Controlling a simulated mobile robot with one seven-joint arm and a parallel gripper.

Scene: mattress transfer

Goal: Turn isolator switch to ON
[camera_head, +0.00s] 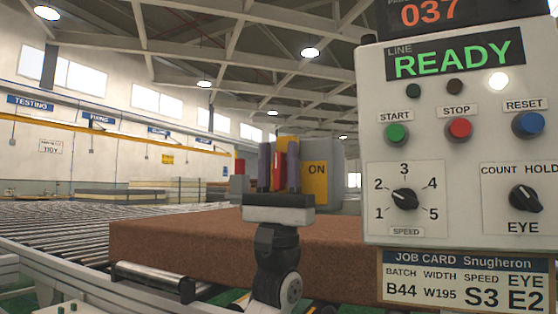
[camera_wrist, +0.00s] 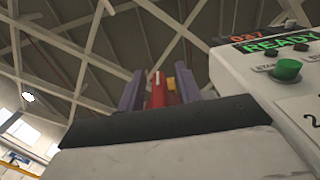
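The isolator switch (camera_head: 315,180) is a grey box with a yellow plate marked ON, behind my gripper in the head view. Its red handle (camera_head: 279,168) looks upright and shows between my fingers. My gripper (camera_head: 279,160) points up and away towards the box, with one finger on each side of the handle. In the wrist view, the red handle (camera_wrist: 158,92) stands between my two purple-grey fingers (camera_wrist: 160,88), with narrow gaps beside it. The fingers look open. Contact with the handle cannot be told. The gripper hides the lower part of the switch.
A control panel (camera_head: 460,225) stands close on the right, with START, STOP and RESET buttons and two knobs. A brown mattress (camera_head: 190,240) lies on the roller conveyor (camera_head: 60,225) behind my arm. A job card (camera_head: 455,280) hangs below the panel. Space above the gripper is free.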

